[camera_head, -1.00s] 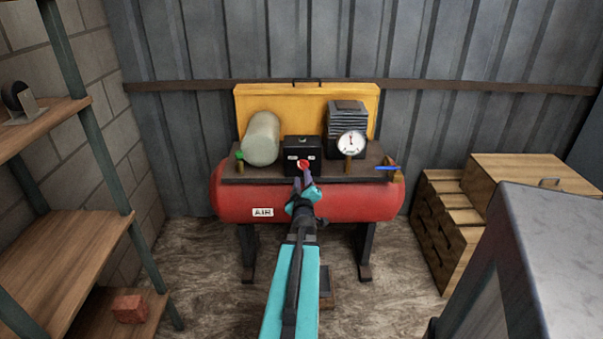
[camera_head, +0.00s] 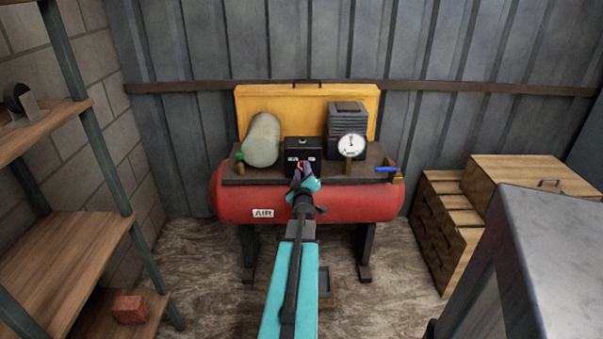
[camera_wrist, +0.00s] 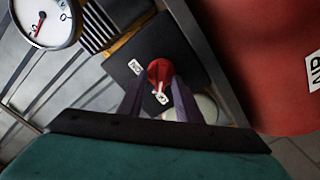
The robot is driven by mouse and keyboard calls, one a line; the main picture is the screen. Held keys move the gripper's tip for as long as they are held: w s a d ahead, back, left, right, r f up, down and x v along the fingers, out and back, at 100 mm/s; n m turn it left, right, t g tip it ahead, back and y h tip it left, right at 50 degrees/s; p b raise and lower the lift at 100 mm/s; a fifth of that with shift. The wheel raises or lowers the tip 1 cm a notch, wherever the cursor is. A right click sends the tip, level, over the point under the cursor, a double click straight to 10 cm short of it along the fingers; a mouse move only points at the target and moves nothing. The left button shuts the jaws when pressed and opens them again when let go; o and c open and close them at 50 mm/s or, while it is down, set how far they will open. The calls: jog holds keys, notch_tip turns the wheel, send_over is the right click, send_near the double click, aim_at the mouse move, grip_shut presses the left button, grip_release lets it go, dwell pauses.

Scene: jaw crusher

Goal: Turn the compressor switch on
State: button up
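The compressor (camera_head: 340,203) has a red tank. A black switch box (camera_head: 303,147) with two small white labels stands on its top. The box's red knob (camera_wrist: 160,72) shows in the wrist view; a pale mark at its edge points toward the lower label (camera_wrist: 162,98). My gripper (camera_head: 301,173) is in front of the box and partly covers the knob in the head view. In the wrist view, my two fingers (camera_wrist: 160,80) are spread, with the knob between or just beyond their tips. Contact cannot be told.
A pressure gauge (camera_head: 351,145) stands right of the box, and a pale cylinder (camera_head: 262,140) stands left. A green-handled valve (camera_head: 239,157) and a blue-handled valve (camera_head: 388,168) sit at the ends. Shelves (camera_head: 60,260) are at left, wooden drawers (camera_head: 447,225) at right.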

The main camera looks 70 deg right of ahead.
grip_shut()
jog(key=shift+w+a, duration=0.15)
jog(key=shift+a, duration=0.45)
jog(key=shift+d, duration=0.4)
jog(key=shift+d+r, duration=0.1)
jog(key=shift+d, duration=0.05)
